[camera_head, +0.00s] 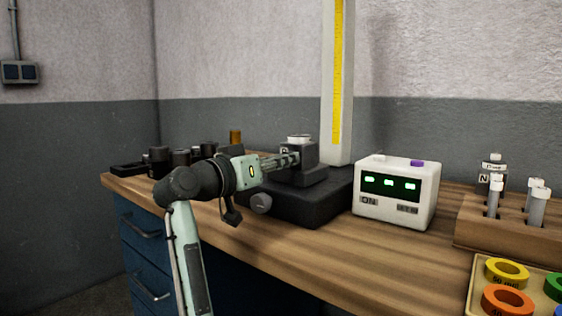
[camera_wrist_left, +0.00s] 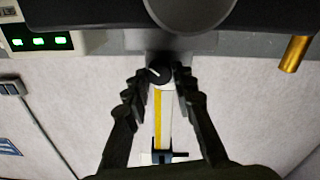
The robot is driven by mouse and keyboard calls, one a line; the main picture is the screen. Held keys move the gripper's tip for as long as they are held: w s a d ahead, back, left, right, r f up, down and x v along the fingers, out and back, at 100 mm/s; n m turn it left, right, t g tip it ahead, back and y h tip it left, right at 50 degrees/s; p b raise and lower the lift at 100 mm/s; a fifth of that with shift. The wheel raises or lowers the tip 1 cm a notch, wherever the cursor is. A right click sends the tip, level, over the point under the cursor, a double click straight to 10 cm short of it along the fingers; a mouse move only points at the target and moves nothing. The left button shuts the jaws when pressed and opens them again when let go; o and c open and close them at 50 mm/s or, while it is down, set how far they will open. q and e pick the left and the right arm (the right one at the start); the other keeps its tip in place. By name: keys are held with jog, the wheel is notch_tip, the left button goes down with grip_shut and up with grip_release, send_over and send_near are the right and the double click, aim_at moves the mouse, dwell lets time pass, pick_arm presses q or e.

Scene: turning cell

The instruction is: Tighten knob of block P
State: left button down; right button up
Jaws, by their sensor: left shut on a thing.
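Block P (camera_head: 308,154) is a dark block with a letter P on its side and a silvery round top. It sits on a dark stand (camera_head: 318,205) on the bench. My left gripper (camera_head: 292,159) reaches it from the left, with its fingers at the block's near left side. In the left wrist view, which is upside down, a small black knob (camera_wrist_left: 158,73) with a white line is between the fingertips of my left gripper (camera_wrist_left: 160,78). The fingers are shut on it and partly cover its sides. My right gripper is not in view.
A white box with green displays (camera_head: 395,194) stands right of the stand. A tall white column with a yellow scale (camera_head: 338,75) rises behind. Dark cylinders (camera_head: 158,160) stand at left. A wooden rack (camera_head: 510,234) and coloured rings (camera_head: 507,270) are at right. Bare bench lies in front.

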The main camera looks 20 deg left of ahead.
pick_arm(q)
jog(key=shift+m, duration=1.9)
jog(key=m, duration=0.2)
jog(key=shift+m, duration=0.3)
jog(key=shift+m+p, duration=0.35)
jog(key=shift+m, duration=0.45)
jog(key=shift+d+m, duration=0.1)
jog(key=shift+m, duration=0.7)
jog(key=shift+m+p, duration=0.3)
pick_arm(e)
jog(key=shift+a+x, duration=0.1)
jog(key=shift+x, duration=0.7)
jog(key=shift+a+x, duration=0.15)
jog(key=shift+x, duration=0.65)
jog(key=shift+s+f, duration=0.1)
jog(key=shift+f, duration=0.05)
